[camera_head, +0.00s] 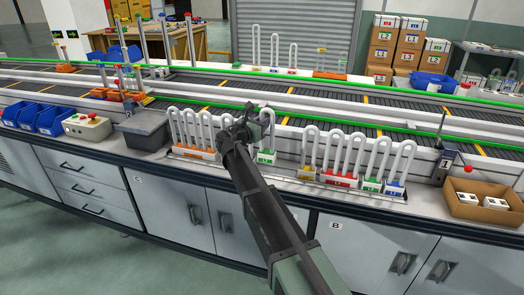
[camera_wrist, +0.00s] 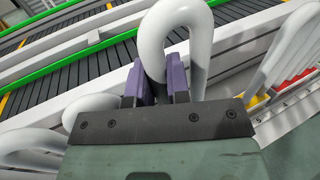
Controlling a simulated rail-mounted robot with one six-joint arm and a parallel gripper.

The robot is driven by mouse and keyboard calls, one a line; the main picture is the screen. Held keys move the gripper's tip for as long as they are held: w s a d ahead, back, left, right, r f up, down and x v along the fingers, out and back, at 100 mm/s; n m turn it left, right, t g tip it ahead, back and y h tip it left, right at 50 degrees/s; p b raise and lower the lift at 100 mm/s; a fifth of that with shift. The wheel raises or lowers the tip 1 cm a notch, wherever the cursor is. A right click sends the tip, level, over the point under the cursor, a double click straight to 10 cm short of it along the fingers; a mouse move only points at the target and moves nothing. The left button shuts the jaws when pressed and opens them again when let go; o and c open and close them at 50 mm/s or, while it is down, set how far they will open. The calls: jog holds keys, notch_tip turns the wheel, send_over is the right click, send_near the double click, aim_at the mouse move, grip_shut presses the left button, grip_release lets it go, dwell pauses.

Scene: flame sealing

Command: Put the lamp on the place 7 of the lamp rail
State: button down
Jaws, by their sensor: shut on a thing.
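My gripper (camera_head: 254,122) is over the front bench; in the wrist view its purple fingers (camera_wrist: 160,85) are shut on one leg of a white U-shaped lamp (camera_wrist: 190,25). In the head view a white tube with a green base (camera_head: 266,157) shows just right of the gripper and appears to be this lamp; my arm hides part of it. It looks upright. A rail at left holds lamps with orange bases (camera_head: 193,154). A rail at right holds lamps with yellow (camera_head: 305,172), red (camera_head: 341,181), green (camera_head: 372,186) and blue bases (camera_head: 395,188).
A grey bin (camera_head: 145,131), a control box (camera_head: 88,127) and blue bins (camera_head: 48,119) stand at left. The conveyor (camera_head: 390,107) runs behind the lamps.

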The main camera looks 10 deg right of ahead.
jog(key=b, duration=0.4)
send_over(262, 151)
jog(key=f, duration=0.4)
jog(key=shift+w+f, duration=0.3)
jog(key=shift+w, duration=0.1)
jog(key=shift+r, duration=0.3)
jog(key=shift+f, duration=0.2)
jog(key=c, duration=1.4)
grip_release()
jog(key=shift+o, duration=0.2)
